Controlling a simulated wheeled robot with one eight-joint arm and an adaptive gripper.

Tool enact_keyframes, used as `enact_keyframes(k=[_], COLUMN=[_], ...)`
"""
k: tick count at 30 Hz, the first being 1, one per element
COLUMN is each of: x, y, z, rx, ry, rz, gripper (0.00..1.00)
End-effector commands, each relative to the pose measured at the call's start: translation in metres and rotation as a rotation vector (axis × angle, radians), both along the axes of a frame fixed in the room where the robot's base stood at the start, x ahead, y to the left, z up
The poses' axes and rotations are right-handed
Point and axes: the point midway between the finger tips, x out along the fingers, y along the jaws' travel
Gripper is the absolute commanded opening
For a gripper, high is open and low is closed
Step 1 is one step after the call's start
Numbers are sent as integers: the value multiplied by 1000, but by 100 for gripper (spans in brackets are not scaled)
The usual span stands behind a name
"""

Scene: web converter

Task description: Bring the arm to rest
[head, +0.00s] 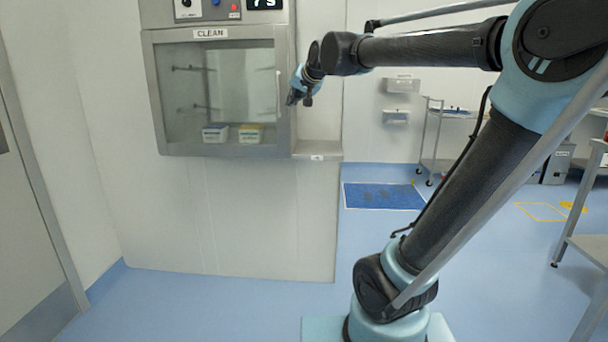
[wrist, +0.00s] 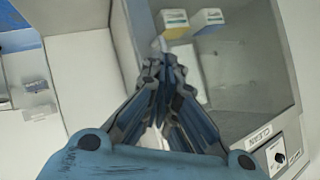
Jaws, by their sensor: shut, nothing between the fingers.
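My arm (head: 430,52) reaches across the upper part of the head view, toward the left. My gripper (head: 292,98) is at its end, in front of the right frame of a wall cabinet marked CLEAN, near the door handle (head: 278,92). In the wrist view my gripper (wrist: 163,68) points away from the camera, with its fingers together and nothing between them. Whether it touches the cabinet cannot be told.
The CLEAN cabinet (head: 217,34) has a closed-looking glass door (head: 205,85). A white-and-blue box (head: 215,133) and a yellow box (head: 250,134) stand inside. A ledge (head: 318,150) is right of it. A blue mat (head: 383,196) and carts lie farther right. Open floor is in front.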

Motion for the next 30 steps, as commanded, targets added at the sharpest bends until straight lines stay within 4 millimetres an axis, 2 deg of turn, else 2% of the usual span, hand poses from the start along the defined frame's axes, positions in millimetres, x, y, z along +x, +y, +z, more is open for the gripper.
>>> enact_keyframes(k=[1,3,9,14,18,24,27,30], x=[-13,-32,-93,-149,-204,-277,-302,-317], y=[-20,-43,-106,-149,-181,-213,-222,-226], z=[-22,-54,-141,-209,-268,-340,-363,-376], rx=[-37,-93,-237,-333,-407,-477,-496,-507], ry=[31,76,219,344,461,617,672,704], rz=[-9,-14,-21,-18,-10,10,19,28], gripper=[0,0,0,0,0,0,0,0])
